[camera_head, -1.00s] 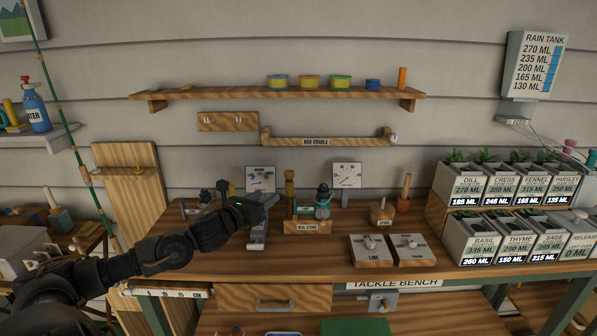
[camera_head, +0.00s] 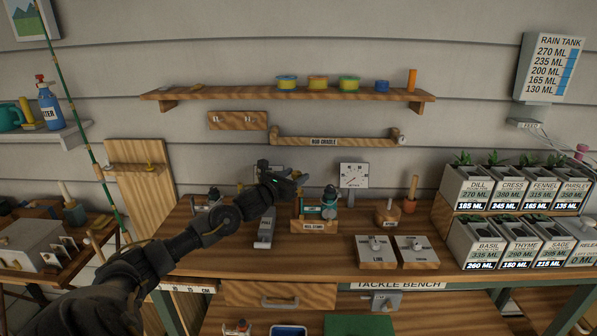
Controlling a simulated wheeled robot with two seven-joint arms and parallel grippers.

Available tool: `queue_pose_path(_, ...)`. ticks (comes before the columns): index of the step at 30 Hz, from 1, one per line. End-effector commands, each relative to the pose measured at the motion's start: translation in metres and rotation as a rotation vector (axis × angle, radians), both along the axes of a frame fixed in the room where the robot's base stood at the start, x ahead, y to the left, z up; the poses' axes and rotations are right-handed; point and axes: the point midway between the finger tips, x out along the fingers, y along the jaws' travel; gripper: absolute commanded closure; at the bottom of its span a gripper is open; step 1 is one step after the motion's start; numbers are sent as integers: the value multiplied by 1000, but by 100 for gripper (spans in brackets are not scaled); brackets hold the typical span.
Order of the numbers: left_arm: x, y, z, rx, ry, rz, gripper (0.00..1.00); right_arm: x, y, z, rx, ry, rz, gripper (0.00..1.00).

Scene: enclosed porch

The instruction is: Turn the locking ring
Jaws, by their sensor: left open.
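My left arm reaches in from the lower left over the tackle bench (camera_head: 205,262). My left gripper (camera_head: 298,181) is open, above and just left of the teal-and-dark reel (camera_head: 329,204) in the wooden reel stand (camera_head: 314,226). I cannot tell whether the fingers touch anything, and the arm hides part of the bench back. I cannot make out with certainty which part is the locking ring. A green fishing rod (camera_head: 72,117) leans at the left. My right gripper is out of view.
A grey block (camera_head: 265,232) stands left of the reel stand. A dial gauge (camera_head: 354,176) stands behind it. Two wooden boards with grey plates (camera_head: 375,248) lie at the front right. Planter boxes (camera_head: 470,243) fill the right end. The rod cradle (camera_head: 325,141) is on the wall.

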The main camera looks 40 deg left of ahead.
Motion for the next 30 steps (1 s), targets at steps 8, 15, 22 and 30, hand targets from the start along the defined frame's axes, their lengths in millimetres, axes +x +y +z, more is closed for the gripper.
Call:
queue_pose_path(8, 15, 1, 0, 1, 1, 0, 51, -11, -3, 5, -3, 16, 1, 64)
queue_pose_path(15, 15, 1, -1, 1, 1, 0, 54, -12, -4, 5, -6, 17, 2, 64)
queue_pose_path(22, 15, 1, -1, 1, 1, 0, 84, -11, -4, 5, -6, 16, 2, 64)
queue_pose_path(30, 16, -2, -2, 1, 0, 8, 95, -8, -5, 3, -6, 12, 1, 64)
